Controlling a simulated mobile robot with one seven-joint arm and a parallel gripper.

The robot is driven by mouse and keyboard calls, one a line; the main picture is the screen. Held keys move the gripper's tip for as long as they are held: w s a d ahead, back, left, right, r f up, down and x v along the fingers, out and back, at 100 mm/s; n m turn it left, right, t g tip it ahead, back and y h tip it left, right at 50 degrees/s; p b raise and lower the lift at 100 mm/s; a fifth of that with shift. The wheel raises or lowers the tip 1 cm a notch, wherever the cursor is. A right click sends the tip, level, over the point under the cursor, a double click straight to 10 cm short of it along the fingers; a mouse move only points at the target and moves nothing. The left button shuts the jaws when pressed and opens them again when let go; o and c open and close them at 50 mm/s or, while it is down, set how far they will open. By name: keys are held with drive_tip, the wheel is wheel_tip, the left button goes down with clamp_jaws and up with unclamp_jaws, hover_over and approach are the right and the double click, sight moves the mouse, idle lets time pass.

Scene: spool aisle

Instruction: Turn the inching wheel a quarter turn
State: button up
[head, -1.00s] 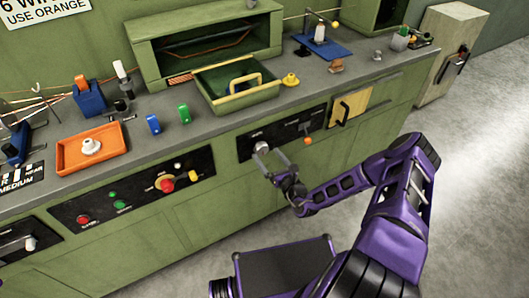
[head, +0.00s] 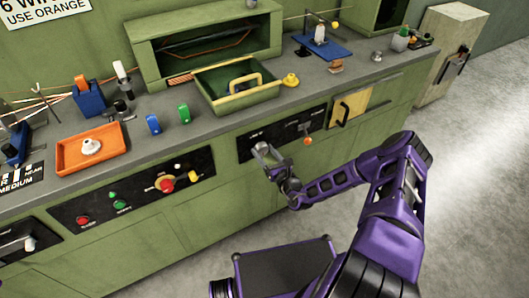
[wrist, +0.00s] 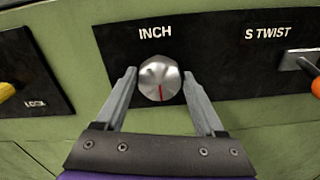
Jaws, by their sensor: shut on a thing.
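The inching wheel (wrist: 159,78) is a round silver knob under the word INCH on a black panel, in the middle of the wrist view. A red line on its face points down. My gripper (wrist: 158,86) has one finger on each side of the wheel and is shut on it. In the head view my gripper (head: 262,152) is at the left end of the black panel (head: 285,131) on the green cabinet front, and its fingers mostly hide the wheel there.
To the right on the same panel is a lever marked S TWIST (wrist: 298,60) with an orange end. A black panel with a red button (head: 167,186) lies to the left. A yellow panel with a black handle (head: 349,106) is to the right. The floor on the right is clear.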

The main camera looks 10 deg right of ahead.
drive_tip(key=shift+c, duration=0.5)
drive_tip(key=shift+m, duration=0.4)
drive_tip(key=m, duration=0.3)
drive_tip(key=shift+d, duration=0.1)
drive_tip(key=m, duration=0.5)
drive_tip(key=shift+f+m, duration=0.1)
drive_tip(key=shift+m, duration=0.2)
drive_tip(key=m+b, duration=0.1)
drive_tip(key=m, duration=0.4)
drive_tip(key=shift+d+f, duration=0.1)
drive_tip(key=shift+f, duration=0.05)
drive_tip(key=shift+m+b, duration=0.4)
drive_tip(key=shift+m, duration=1.9)
